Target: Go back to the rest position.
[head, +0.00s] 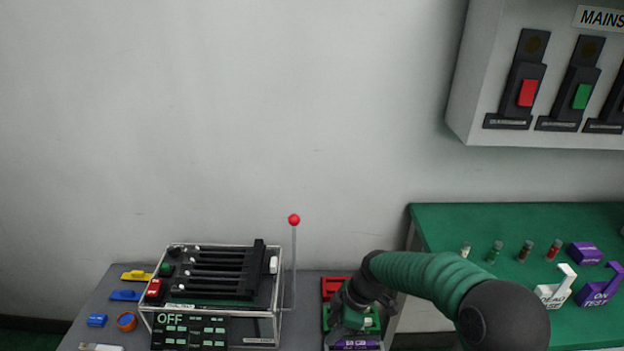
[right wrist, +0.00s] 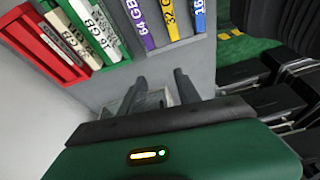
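My right gripper (head: 345,325) hangs low at the front of the grey table in the head view, below the bend of my green-sleeved right arm. In the right wrist view its two dark fingers (right wrist: 158,88) stand apart, and I see nothing held between them. They point toward the grey surface below a row of labelled coloured blocks (right wrist: 150,25). The fingertips are hard to make out in the head view. My left gripper is in neither view.
A clear-cased device (head: 210,285) with black sliders and an OFF display stands on the grey table (head: 100,315). A red-knobbed lever (head: 294,220) rises beside it. A green table (head: 440,230) with vials and labelled levers is right. A MAINS box (head: 480,80) hangs above.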

